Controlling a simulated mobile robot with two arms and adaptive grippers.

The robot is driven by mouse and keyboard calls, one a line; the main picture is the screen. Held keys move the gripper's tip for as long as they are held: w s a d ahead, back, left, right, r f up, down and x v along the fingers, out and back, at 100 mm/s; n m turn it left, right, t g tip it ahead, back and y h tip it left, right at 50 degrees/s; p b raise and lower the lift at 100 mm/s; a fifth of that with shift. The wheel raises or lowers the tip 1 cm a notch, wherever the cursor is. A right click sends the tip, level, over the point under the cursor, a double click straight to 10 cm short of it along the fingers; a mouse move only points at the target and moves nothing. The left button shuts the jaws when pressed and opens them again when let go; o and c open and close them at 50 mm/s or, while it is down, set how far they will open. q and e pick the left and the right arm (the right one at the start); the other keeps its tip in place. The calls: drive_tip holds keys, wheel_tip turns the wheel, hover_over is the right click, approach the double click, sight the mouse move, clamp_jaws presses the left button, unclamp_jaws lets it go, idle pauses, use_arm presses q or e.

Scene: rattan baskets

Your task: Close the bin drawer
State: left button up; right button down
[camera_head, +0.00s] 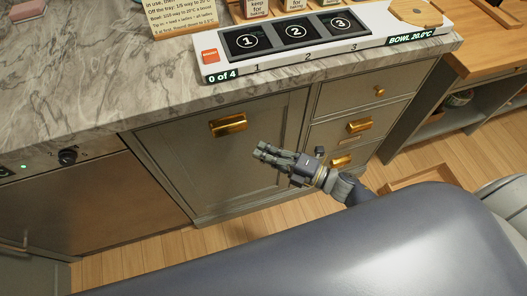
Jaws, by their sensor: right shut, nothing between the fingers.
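The bin drawer (190,165) is the wide grey-green front with a gold cup handle (228,123) under the marble counter, in the middle of the head view. Its front looks nearly flush with the cabinet; I cannot tell whether a small gap remains. My right gripper (260,151) comes in from the lower right, shut and empty. It appears in front of the right part of the drawer front, below and right of the handle. Whether it touches the front is unclear. My left gripper is not in view.
Three smaller drawers (357,107) with gold handles stand to the right. A white panel with numbered pads (400,41) sits on the marble counter (95,85). A wooden-edged piece (418,174) shows low at right.

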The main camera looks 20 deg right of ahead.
drive_tip(key=v, duration=1)
drive_tip(key=s+d+f+m+g+h+p, duration=0.1)
drive_tip(key=s+d+f+m+h, duration=0.15)
drive_tip(key=f+m+h, duration=0.4)
drive_tip(key=s+d+f+m+g+h+p, duration=0.1)
drive_tip(key=d+f+m, duration=0.25)
drive_tip(key=f, duration=0.65)
drive_tip(key=s+d+f+m+g+h+p, duration=0.1)
drive_tip(key=s+d+f+m+h, duration=0.2)
drive_tip(key=f+m, duration=0.4)
use_arm(q)
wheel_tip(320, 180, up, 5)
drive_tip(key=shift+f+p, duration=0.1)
drive_tip(key=shift+p, duration=0.85)
use_arm(e)
drive_tip(key=s+a+f+m+g, duration=0.2)
drive_tip(key=s+f+g, duration=0.1)
drive_tip(key=s, duration=0.4)
drive_tip(key=s+a+f+m+g+h, duration=0.1)
drive_tip(key=s+a+f+m+g, duration=0.1)
drive_tip(key=s+f, duration=0.4)
drive_tip(key=s+a+f+m+g+h, duration=0.1)
drive_tip(key=s+a+f+m+g, duration=0.1)
drive_tip(key=s+f, duration=0.3)
drive_tip(key=s+m+g, duration=0.1)
drive_tip(key=s, duration=0.3)
drive_tip(key=shift+s+m+g, duration=0.3)
drive_tip(key=shift+s+g, duration=0.05)
drive_tip(key=shift+g, duration=0.05)
